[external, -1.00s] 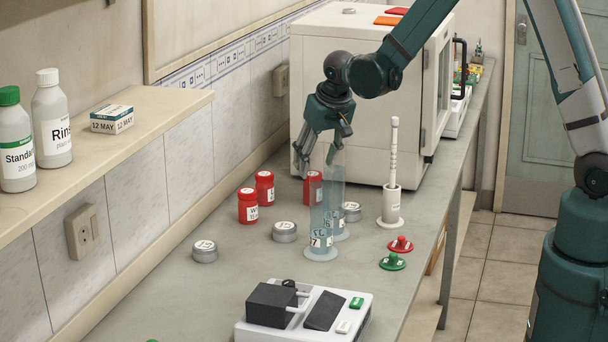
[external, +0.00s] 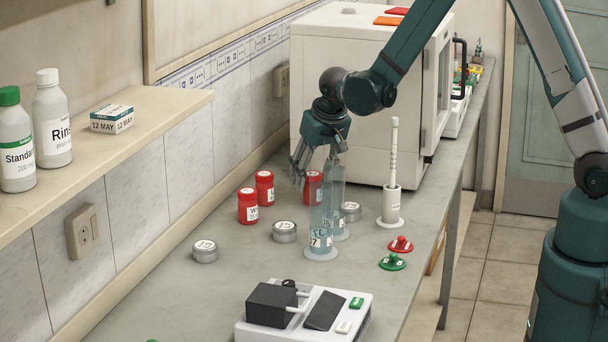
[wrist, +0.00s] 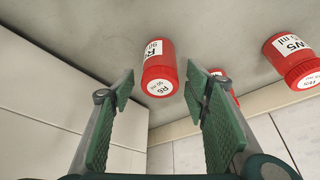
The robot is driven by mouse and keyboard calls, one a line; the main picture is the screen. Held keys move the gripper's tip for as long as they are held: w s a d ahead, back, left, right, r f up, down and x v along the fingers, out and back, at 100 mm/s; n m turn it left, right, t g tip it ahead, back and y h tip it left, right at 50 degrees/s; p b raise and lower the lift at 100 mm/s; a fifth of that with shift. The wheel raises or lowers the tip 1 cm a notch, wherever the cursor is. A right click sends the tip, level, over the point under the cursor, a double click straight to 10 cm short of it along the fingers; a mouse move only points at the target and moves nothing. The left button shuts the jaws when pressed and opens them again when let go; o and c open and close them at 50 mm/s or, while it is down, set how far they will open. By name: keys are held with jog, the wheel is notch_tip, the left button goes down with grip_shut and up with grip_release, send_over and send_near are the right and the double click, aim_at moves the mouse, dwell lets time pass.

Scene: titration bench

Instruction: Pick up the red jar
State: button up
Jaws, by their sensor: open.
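Three red jars with white labels stand on the bench: one at the front left (external: 248,208), one just behind it (external: 264,188), and one farther right (external: 312,188), partly behind clear cylinders. My gripper (external: 318,170) is open and empty, pointing down above and near the right-hand jar. In the wrist view a red jar (wrist: 165,62) with a white lid label shows between the green finger pads, beyond the fingertips. Another red jar (wrist: 292,62) is at the right, and a third is mostly hidden behind the right finger.
Two clear cylinders (external: 320,245) stand in front of the right-hand jar, close to my gripper. A white stand with an upright stick (external: 392,205) is to their right. Round grey tins (external: 204,251) lie around. A white cabinet (external: 345,90) stands behind.

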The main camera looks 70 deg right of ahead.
jog(key=shift+c, duration=0.3)
jog(key=c, duration=0.9)
jog(key=shift+r, duration=5)
